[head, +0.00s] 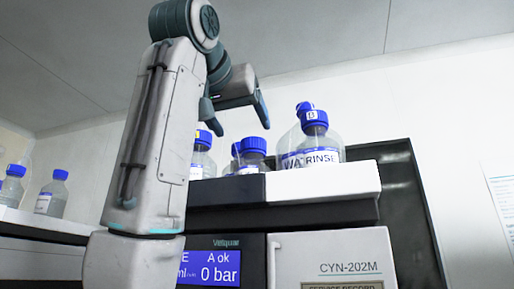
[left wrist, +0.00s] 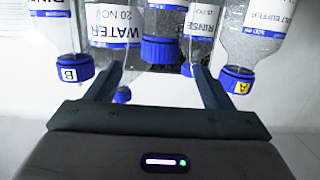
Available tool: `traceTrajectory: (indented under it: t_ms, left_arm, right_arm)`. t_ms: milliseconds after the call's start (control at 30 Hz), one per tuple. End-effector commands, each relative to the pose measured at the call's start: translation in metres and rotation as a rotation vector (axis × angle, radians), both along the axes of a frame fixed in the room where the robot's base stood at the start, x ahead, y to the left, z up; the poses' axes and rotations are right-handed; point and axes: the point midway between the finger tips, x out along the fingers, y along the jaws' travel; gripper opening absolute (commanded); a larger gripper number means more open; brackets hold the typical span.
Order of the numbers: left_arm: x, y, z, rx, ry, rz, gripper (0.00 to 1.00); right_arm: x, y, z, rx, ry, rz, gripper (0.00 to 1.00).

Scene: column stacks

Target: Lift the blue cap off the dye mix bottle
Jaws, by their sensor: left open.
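No label reading dye mix can be made out in either view. In the head view, a clear bottle with a blue cap (head: 253,146) stands in the middle of the bottles on top of the instrument, its label partly hidden. In the left wrist view, a blue-capped bottle (left wrist: 161,50) shows between the fingers, its label cut off at the top edge; I cannot tell whether it is the dye mix. My left gripper (head: 237,112) is open and empty above the bottles, fingers pointing down; its fingers also show in the left wrist view (left wrist: 159,78). My right gripper is out of view.
A rinse bottle with a B-tagged cap (head: 314,119) and a water bottle (head: 291,160) stand to the right. A bottle with a yellow-tagged cap (head: 203,138) stands left; the A-tagged cap (left wrist: 237,80) is on salt buffer. More bottles (head: 52,192) stand far left.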

Motion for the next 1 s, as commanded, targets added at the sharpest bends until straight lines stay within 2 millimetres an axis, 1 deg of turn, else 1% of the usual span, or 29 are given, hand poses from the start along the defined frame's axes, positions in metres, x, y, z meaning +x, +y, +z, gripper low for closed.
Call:
traceTrajectory:
  t_ms: [33, 133, 200, 267, 367, 433, 567, 667, 767, 967, 1000]
  left_arm:
    - [0.009, -0.003, 0.001, 0.0, 0.003, -0.001, 0.75]
    - [0.025, -0.007, -0.001, 0.0, 0.004, 0.001, 0.75]
    - [0.033, -0.01, -0.003, 0.001, 0.002, 0.0, 0.75]
    - [0.037, -0.012, -0.004, 0.001, 0.003, 0.0, 0.75]
    - [0.046, -0.015, -0.002, 0.001, 0.002, 0.0, 0.75]
    - [0.055, -0.019, -0.001, 0.0, 0.003, 0.0, 0.75]
    - [0.072, -0.025, -0.003, 0.0, 0.003, 0.0, 0.75]
    - [0.082, -0.028, -0.006, 0.0, 0.002, 0.001, 0.75]
    - [0.085, -0.029, -0.008, 0.0, 0.0, 0.001, 0.75]
    - [0.085, -0.029, -0.009, 0.0, 0.0, 0.001, 0.75]
    - [0.085, -0.029, -0.009, 0.0, 0.0, 0.001, 0.67]
  right_arm:
    - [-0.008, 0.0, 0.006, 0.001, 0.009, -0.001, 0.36]
    - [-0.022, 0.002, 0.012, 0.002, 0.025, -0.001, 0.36]
    - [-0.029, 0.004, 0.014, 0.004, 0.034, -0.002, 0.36]
    - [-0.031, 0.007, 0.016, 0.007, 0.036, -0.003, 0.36]
    - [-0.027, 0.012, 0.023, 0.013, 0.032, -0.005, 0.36]
    - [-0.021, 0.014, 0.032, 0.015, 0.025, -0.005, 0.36]
    - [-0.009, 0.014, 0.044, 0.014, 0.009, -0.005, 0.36]
    - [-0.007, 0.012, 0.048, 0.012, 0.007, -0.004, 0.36]
    - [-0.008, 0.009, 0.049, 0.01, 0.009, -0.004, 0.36]
    - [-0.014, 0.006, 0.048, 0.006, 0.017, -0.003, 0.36]
    - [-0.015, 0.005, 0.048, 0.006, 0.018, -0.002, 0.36]
